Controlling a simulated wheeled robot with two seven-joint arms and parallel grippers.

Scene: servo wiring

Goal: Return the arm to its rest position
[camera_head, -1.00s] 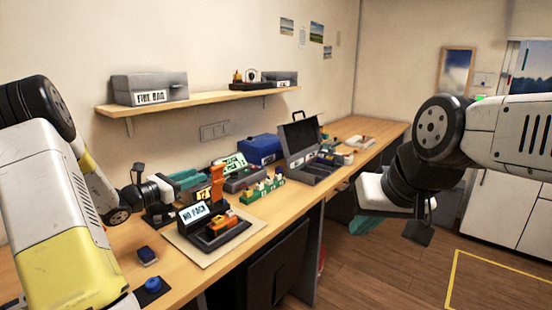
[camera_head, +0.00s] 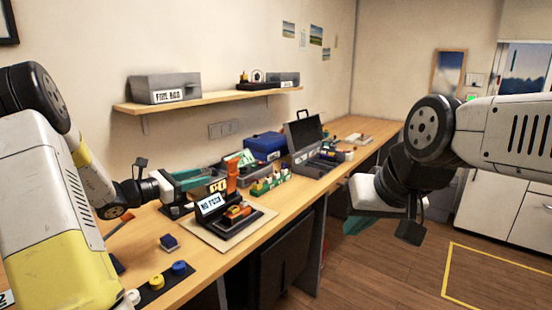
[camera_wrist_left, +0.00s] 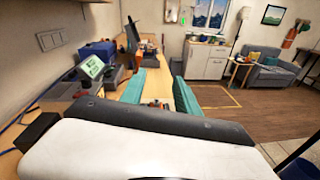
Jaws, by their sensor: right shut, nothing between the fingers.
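My left arm enters at the left of the head view. Its gripper (camera_head: 192,182) has teal fingers and is above the workbench, near the servo stand with the lit display (camera_head: 213,203). In the left wrist view the two teal fingers of the left gripper (camera_wrist_left: 160,92) stand apart with nothing held between them. My right arm enters from the right, bent over the floor beside the bench. Its gripper (camera_head: 357,224) is shut and empty, mostly hidden behind the wrist; only a bit of teal shows.
The workbench (camera_head: 190,284) holds a blue box (camera_head: 265,146), an open grey case (camera_head: 305,138) and a dark strip with coloured buttons (camera_head: 165,283). A shelf (camera_head: 215,98) with a grey bin (camera_head: 165,88) is on the wall. Floor to the right is clear.

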